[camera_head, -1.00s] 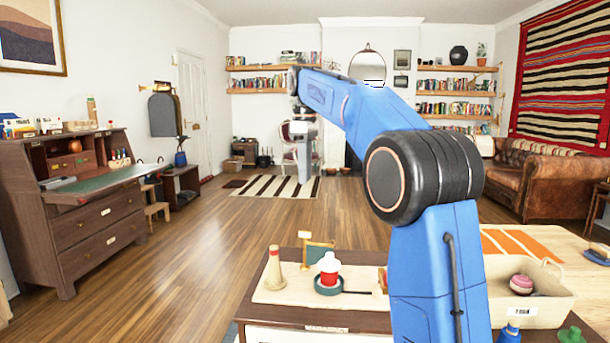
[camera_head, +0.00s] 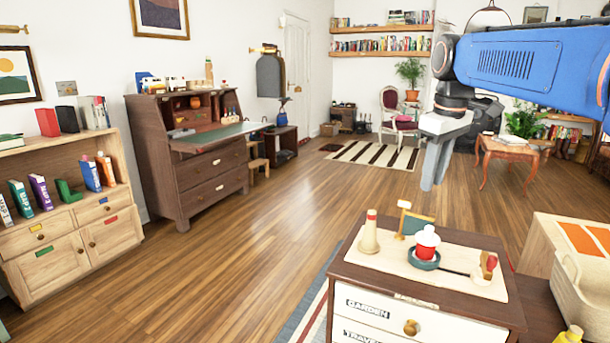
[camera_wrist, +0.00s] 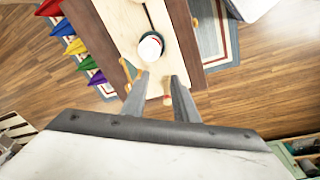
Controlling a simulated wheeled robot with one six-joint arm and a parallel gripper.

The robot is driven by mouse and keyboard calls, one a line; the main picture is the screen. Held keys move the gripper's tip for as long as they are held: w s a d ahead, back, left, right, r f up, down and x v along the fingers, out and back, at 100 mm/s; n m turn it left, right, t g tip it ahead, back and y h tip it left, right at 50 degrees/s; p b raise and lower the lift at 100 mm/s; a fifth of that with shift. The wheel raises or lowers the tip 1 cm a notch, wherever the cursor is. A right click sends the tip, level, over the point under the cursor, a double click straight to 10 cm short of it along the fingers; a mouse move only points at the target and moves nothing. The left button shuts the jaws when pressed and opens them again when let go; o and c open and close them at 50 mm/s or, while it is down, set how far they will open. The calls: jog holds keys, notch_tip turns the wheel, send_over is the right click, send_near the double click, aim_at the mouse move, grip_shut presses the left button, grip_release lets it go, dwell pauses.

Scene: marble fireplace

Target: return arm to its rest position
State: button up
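My gripper (camera_head: 435,186) hangs at the end of my blue arm in the right half of the head view, fingers pointing down. It is in the air above the level of the small dark cabinet (camera_head: 425,302). In the wrist view my gripper (camera_wrist: 156,88) shows its two grey fingers spread apart, with nothing held between them. The red-and-white object also shows well below the fingers in the wrist view (camera_wrist: 151,46).
A dark writing desk (camera_head: 205,180) and a light wooden shelf unit (camera_head: 75,220) stand at the left. A wooden table (camera_head: 512,150) stands farther back. The wooden floor in the middle is clear.

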jog(key=s+f+m+t, duration=0.3)
jog(key=s+f+m, duration=0.3)
jog(key=s+f, duration=1.8)
jog(key=shift+s+a+f+m, duration=0.2)
jog(key=shift+s+m, duration=0.2)
jog(key=shift+s, duration=0.8)
